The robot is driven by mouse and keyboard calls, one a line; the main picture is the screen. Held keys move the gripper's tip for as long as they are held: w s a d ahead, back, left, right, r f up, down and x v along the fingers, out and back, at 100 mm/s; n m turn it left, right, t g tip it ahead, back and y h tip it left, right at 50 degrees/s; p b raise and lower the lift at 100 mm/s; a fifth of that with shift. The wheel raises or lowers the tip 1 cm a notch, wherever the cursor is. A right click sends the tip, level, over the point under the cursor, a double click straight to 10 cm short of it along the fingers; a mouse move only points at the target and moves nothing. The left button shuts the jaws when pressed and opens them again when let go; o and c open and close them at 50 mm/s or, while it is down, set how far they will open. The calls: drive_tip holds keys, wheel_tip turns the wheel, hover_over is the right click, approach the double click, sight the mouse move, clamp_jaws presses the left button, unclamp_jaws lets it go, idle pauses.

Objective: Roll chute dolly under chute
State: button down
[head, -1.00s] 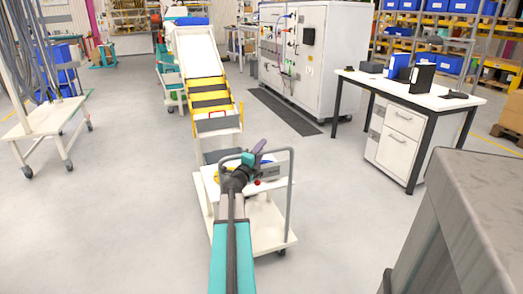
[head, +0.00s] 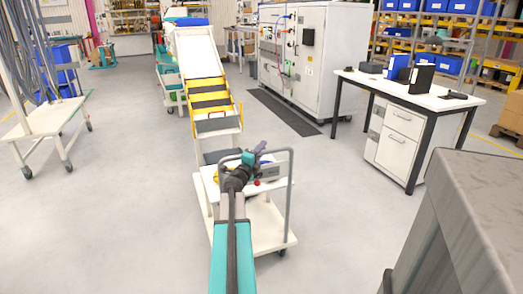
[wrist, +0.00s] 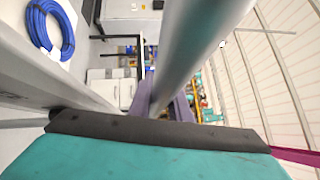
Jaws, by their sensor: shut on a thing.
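The chute dolly (head: 262,234) is a low white cart with a raised white top and an upright grey tube handle (head: 289,200) on its near right side. My gripper (head: 258,149) is at the top bar of this handle. In the wrist view its purple fingers (wrist: 172,106) are shut around the grey tube (wrist: 195,45). The chute (head: 196,52) is a white slope with yellow-edged grey segments (head: 210,98) at its lower part. Its low end points toward the dolly. The dolly stands in front of that end; whether they overlap is unclear.
A white wheeled rack (head: 45,118) with hanging cables stands at the left. A white cabinet (head: 335,60) with a dark floor mat (head: 283,110) stands behind right. A desk (head: 408,98) is at the right. A grey block (head: 470,215) fills the near right. Floor left of the dolly is clear.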

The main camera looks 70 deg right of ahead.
drive_tip(key=w+d, duration=0.1)
drive_tip(key=d, duration=0.1)
drive_tip(key=w+d+p, duration=0.1)
drive_tip(key=w+d, duration=0.1)
drive_tip(key=shift+r, duration=0.1)
drive_tip(key=shift+w, duration=0.1)
idle(0.3)
drive_tip(key=c, duration=1.7)
unclamp_jaws()
drive_tip(key=shift+d, duration=0.15)
drive_tip(key=shift+o, duration=0.2)
drive_tip(key=shift+a, duration=0.2)
drive_tip(key=w+a+f, duration=0.1)
drive_tip(key=a+f, duration=0.1)
drive_tip(key=a, duration=1.1)
drive_tip(key=shift+w+a+p, duration=0.2)
drive_tip(key=shift+p, duration=0.25)
